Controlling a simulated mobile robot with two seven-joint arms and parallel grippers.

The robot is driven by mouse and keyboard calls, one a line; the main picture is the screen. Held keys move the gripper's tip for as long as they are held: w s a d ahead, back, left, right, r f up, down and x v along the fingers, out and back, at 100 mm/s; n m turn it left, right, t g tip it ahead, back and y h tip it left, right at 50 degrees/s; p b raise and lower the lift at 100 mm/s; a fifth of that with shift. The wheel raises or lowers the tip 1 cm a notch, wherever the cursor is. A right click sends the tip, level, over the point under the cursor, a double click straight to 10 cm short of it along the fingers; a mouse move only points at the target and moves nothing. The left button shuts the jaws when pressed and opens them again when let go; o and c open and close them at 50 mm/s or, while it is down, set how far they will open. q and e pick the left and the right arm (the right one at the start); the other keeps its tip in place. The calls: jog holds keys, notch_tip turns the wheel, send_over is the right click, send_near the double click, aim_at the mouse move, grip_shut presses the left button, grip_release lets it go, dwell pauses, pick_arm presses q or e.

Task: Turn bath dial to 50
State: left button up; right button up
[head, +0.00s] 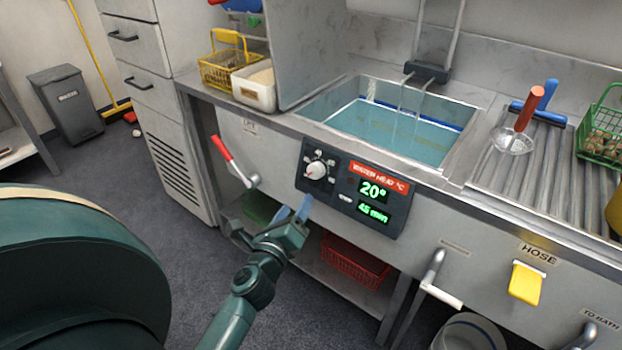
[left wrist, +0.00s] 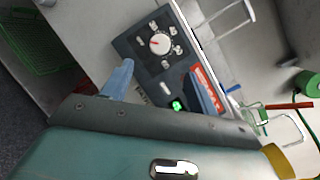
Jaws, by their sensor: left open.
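The bath dial (head: 316,170) is a round white knob with a red pointer mark on a dark control panel (head: 336,205) on the front of the sink unit. The panel's green displays read 20° and 45 min, under a red water-heat label. In the left wrist view the dial (left wrist: 160,43) is ahead of the fingers, ringed by small white markings too small to read. My left gripper (head: 293,209) is open and empty, just below the dial and apart from it. Its two blue fingers (left wrist: 165,85) show in the wrist view. My right gripper is not in view.
The water bath (head: 325,112) is above the panel. A red-handled lever (head: 222,148) is left of it, and a yellow hose handle (head: 526,284) is to the right. A red basket (head: 352,262) sits on the shelf below.

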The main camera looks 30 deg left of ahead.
aim_at(313, 172)
pick_arm(q)
jog(key=x, duration=1)
jog(key=shift+w+a, duration=0.1)
jog(key=shift+w, duration=0.3)
jog(key=shift+w+a, duration=0.1)
jog(key=shift+w, duration=0.35)
jog(key=shift+c, duration=1.3)
jog(key=c, duration=0.7)
jog(key=shift+c, duration=0.2)
